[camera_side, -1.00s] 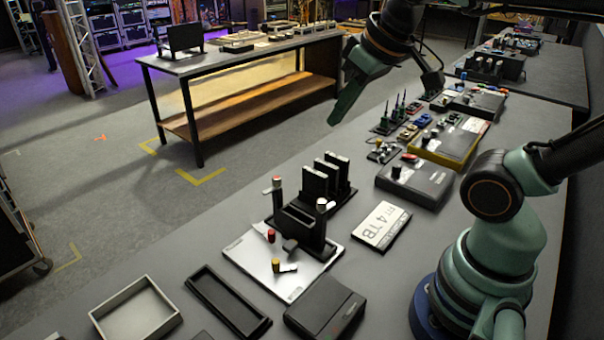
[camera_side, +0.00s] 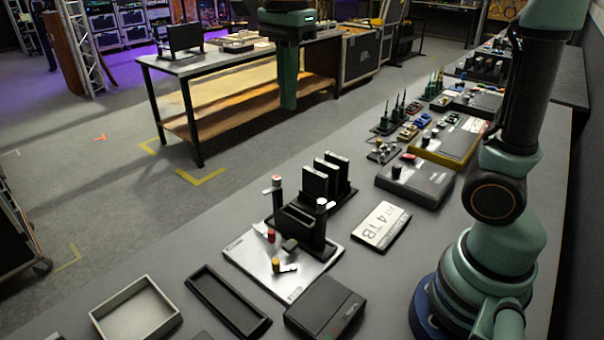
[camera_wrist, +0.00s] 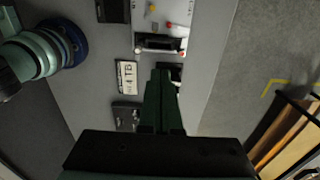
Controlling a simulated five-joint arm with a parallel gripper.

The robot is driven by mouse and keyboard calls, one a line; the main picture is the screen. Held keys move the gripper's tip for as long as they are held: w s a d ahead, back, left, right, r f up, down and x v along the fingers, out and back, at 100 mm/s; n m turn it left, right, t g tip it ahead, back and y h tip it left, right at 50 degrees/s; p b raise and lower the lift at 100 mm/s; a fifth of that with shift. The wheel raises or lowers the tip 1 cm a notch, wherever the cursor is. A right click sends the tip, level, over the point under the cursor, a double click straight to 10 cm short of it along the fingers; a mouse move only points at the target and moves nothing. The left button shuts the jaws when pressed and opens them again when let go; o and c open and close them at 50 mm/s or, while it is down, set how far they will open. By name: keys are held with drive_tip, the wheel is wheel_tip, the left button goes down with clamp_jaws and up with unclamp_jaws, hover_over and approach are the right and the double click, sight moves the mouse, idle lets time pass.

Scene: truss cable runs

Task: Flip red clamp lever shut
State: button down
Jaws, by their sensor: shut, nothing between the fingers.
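The red-knobbed clamp (camera_side: 270,235) sits on the silver plate (camera_side: 290,287), left of a black slotted block (camera_side: 298,222). A pale lever piece shows at its upper left, too small to judge its angle well. The red knob also shows at the top of the wrist view (camera_wrist: 169,24). A yellow-knobbed clamp (camera_side: 276,266) with a pale lever sits on the same plate. My gripper (camera_side: 288,106) is shut and empty, pointing down, high above the bench and apart from the clamp. Its fingers also show in the wrist view (camera_wrist: 163,72).
Upright black drives (camera_side: 325,175) stand behind the block, with silver-topped posts beside it. A white 4 TB case (camera_side: 382,226) lies to the right. A black box (camera_side: 325,306), an empty black tray (camera_side: 228,300) and a grey tray (camera_side: 120,312) are in front.

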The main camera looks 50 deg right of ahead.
drive_tip(key=w+a+m+g, duration=0.1)
drive_tip(key=m, duration=0.2)
drive_tip(key=m+g, duration=0.3)
drive_tip(key=m, duration=0.7)
hover_over(263, 229)
drive_tip(key=s+a, duration=0.2)
drive_tip(key=s, duration=0.1)
wheel_tip(263, 229, down, 19)
drive_tip(key=shift+w+h, duration=0.25)
drive_tip(key=shift+h, duration=0.15)
drive_tip(key=shift+f, duration=0.1)
drive_tip(key=x, duration=0.9)
drive_tip(key=shift+w+d+f, duration=0.1)
drive_tip(key=shift+d+f, duration=0.35)
